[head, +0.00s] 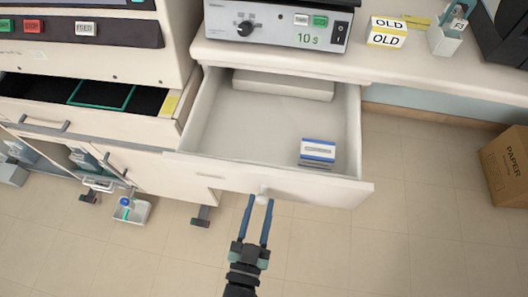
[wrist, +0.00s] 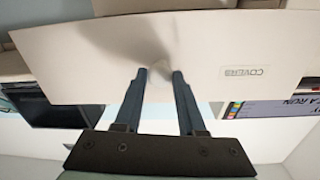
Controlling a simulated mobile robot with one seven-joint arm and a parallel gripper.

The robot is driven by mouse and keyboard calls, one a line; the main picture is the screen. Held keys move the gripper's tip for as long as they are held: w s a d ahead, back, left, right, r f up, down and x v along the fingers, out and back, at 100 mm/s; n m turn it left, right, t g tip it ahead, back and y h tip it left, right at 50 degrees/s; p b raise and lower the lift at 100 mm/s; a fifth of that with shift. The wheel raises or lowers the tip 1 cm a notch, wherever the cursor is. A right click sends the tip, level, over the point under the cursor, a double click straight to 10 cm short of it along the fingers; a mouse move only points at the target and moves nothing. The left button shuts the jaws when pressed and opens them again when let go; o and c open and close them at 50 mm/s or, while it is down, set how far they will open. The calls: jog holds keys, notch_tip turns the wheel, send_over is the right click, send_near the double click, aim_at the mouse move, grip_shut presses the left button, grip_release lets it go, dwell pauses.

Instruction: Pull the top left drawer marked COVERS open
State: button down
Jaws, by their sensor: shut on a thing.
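The drawer (head: 275,185) stands pulled well out from under the counter in the head view. Its white front carries a round knob (head: 262,196). In the wrist view the drawer front (wrist: 220,40) shows a label (wrist: 244,71) reading COVERS, upside down. My gripper (head: 258,204) is in front of the drawer, its two blue fingers shut on the knob. In the wrist view my gripper (wrist: 162,75) has one finger on each side of the pale knob (wrist: 160,70). A small blue and white box (head: 317,152) and a pale flat block (head: 283,85) lie inside the drawer.
Another drawer (head: 150,124) with a green-edged item stands open at left. A grey device (head: 280,24) and OLD boxes (head: 387,32) are on the counter (head: 375,65). A PAPER carton (head: 507,166) stands on the floor at right. The floor (head: 400,240) right of my arm is clear.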

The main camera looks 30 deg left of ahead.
jog(key=shift+v, duration=2.4)
jog(key=shift+w+d, duration=0.1)
jog(key=shift+d, duration=0.05)
jog(key=c, duration=0.5)
grip_release()
jog(key=v, duration=1.3)
jog(key=shift+d, duration=0.1)
